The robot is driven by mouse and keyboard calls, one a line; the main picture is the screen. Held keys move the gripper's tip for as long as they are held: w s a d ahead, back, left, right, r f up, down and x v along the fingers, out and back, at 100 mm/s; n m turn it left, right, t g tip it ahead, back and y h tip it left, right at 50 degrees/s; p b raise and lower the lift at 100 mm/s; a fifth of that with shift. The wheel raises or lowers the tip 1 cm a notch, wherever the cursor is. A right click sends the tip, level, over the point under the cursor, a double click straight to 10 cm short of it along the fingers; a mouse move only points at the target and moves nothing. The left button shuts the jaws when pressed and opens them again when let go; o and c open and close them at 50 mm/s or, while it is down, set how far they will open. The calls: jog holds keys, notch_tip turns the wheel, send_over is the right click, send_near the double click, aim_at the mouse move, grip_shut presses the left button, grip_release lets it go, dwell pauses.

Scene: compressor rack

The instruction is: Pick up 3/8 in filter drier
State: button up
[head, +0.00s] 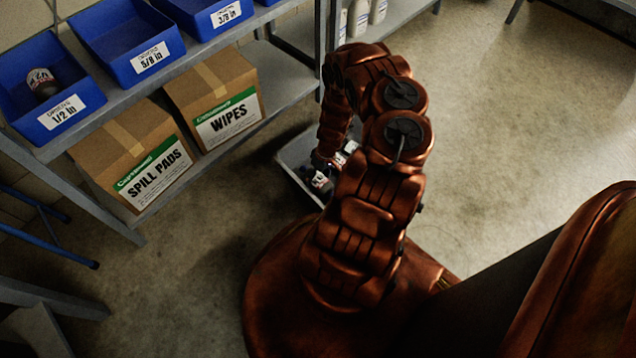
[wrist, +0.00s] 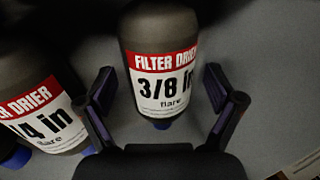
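The 3/8 in filter drier (wrist: 161,62) is a dark cylinder with a red and white label and a blue end cap, in the upper middle of the wrist view. My gripper (wrist: 160,76) is open, with one finger on each side of it. Narrow gaps show between fingers and drier, so it does not look gripped. The drier's far end is out of frame. In the head view, my arm reaches down to a grey tray (head: 296,180) and hides most of it and my gripper.
Another filter drier (wrist: 38,118), its label ending in "/4 in", lies close left of my left finger. The shelf holds blue bins (head: 125,38) and cardboard boxes (head: 212,98). Floor at the right is clear.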

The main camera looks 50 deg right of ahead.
jog(key=c, duration=1.5)
jog(key=shift+c, duration=0.2)
